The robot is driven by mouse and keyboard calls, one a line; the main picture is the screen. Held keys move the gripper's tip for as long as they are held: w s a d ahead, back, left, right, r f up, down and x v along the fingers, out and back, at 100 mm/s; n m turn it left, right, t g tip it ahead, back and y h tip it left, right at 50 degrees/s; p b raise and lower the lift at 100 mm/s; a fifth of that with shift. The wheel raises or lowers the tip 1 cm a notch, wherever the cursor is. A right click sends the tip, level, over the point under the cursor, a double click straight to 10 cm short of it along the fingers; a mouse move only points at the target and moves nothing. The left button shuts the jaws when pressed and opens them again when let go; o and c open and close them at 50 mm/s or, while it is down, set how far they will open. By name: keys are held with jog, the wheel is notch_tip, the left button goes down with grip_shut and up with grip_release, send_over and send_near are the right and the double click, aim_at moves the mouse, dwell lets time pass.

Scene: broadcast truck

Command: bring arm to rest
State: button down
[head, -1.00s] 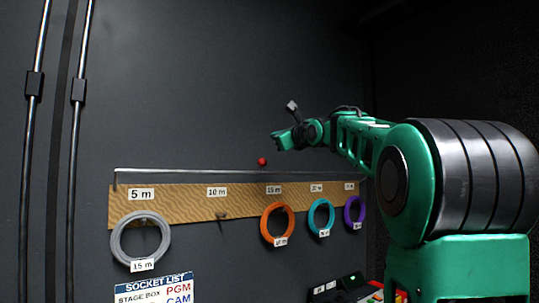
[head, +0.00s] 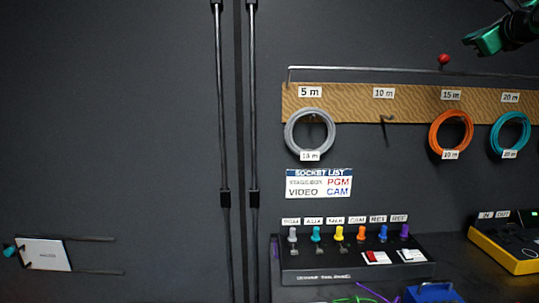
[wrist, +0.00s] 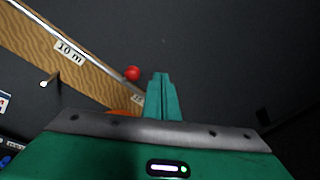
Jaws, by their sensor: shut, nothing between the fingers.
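My gripper (head: 487,42) shows at the upper right of the head view, green, in front of the dark wall and a little right of a red ball (head: 444,60). Most of my arm is out of that view. In the wrist view my gripper's green fingers (wrist: 162,97) are together with nothing between them. The red ball (wrist: 132,73) shows just left of the fingertips there, and the wooden hook board (wrist: 95,78) runs diagonally at the left. I cannot tell the gap between the fingers and the ball.
A grey coil (head: 288,132), an orange coil (head: 434,133) and a teal coil (head: 496,136) hang on the board (head: 345,104). The 10 m hook (head: 388,128) is bare. A metal rail (head: 360,69) runs above. A switch panel (head: 345,262) and yellow-edged box (head: 500,255) stand below.

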jog(key=s+a+f+n+g+y, duration=0.1)
jog(key=s+a+f+n+g, duration=0.2)
jog(key=f, duration=0.8)
jog(key=s+f+n+g, duration=0.3)
jog(key=s+f+n, duration=0.2)
jog(key=f, duration=0.5)
jog(key=s+a+f+n+g+y, duration=0.1)
jog(key=s+a+f+n+g, duration=0.25)
jog(key=f, duration=0.75)
jog(key=s+a+f+n+g+y, duration=0.1)
jog(key=s+a+f+n+g, duration=0.25)
jog(key=s+f, duration=0.45)
jog(key=s+a+f+n+g+y, duration=0.1)
jog(key=s+a+f+n+g, duration=0.15)
jog(key=s+f+n, duration=0.55)
jog(key=s+a+f+n+g+y, duration=0.1)
jog(key=s+a+f+n+g, duration=0.15)
jog(key=s+f, duration=0.6)
jog(key=m+t+h, duration=0.1)
jog(key=m+t, duration=1.2)
jog(key=t, duration=1)
send_near(447, 60)
jog(key=x, duration=0.6)
jog(key=shift+w+r, duration=0.1)
jog(key=shift+w, duration=0.1)
